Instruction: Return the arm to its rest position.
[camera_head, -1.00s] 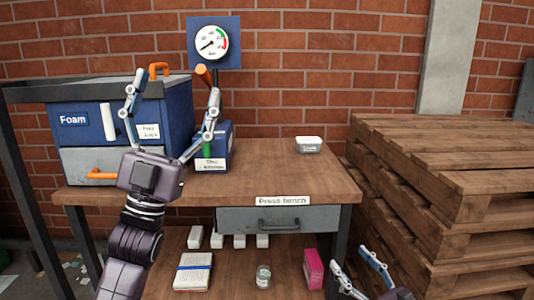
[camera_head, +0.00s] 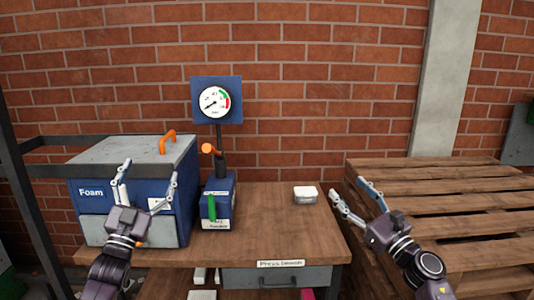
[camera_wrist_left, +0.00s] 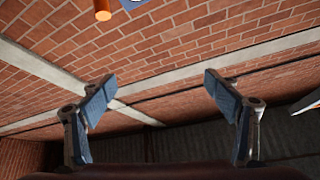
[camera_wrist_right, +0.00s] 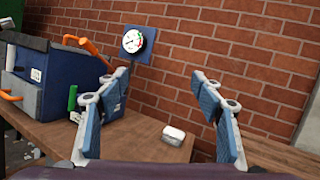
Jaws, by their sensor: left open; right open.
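My left gripper (camera_head: 148,180) is open and empty in front of the blue Foam box in the head view. Its open fingers (camera_wrist_left: 158,90) face the brick wall in the left wrist view. My right gripper (camera_head: 347,187) is open and empty, in front of the bench's right end and the pallets. Its fingers (camera_wrist_right: 161,78) stand wide apart in the right wrist view, with nothing between them but the bench and wall behind.
The Foam box (camera_head: 180,215) stands on the left of the press bench (camera_head: 265,220). A blue press with an orange-tipped lever (camera_head: 207,149) and a gauge (camera_head: 214,101) stands beside it. A small white-lidded container (camera_head: 305,194) sits at the bench's right. Stacked pallets (camera_head: 440,190) stand further right.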

